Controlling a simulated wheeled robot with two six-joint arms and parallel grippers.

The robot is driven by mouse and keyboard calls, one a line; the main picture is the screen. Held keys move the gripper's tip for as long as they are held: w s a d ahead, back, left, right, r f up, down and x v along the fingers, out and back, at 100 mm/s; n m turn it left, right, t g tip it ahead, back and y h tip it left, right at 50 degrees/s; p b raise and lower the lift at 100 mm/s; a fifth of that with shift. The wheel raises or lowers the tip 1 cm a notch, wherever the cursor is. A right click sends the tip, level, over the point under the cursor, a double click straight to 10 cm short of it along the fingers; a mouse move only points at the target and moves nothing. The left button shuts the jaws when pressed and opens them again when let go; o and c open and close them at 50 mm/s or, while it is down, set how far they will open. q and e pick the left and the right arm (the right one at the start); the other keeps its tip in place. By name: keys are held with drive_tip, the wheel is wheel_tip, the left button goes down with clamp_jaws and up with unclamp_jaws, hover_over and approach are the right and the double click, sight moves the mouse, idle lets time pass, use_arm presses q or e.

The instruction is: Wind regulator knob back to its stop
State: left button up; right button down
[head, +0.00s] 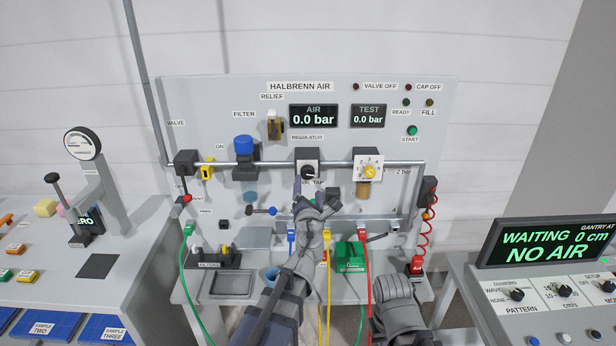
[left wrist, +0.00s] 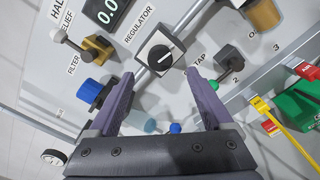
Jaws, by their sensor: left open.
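The regulator knob (head: 308,172) is a black round knob with a white pointer line, on a square block below the REGULATOR label. In the left wrist view the knob (left wrist: 160,56) is just beyond my fingertips, its line slanted. My left gripper (head: 311,182) is at the panel just below the knob, with its fingers apart. In the left wrist view the left gripper (left wrist: 161,80) is open and empty, one finger to each side of the knob, not visibly touching it. My right gripper is not in view; only part of my right arm shows at lower right.
The AIR display (head: 314,116) and TEST display (head: 369,116) both read 0.0 bar. A yellow dial (head: 370,172) is right of the knob, and a blue-topped filter (head: 244,146) is left. Coloured hoses and a green box (head: 350,257) are below. A grey pipe crosses the panel.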

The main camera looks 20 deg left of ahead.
sight(308, 175)
use_arm(q)
drive_tip(key=x, duration=0.7)
drive_tip(key=shift+w, duration=0.2)
clamp_jaws()
idle(0.5)
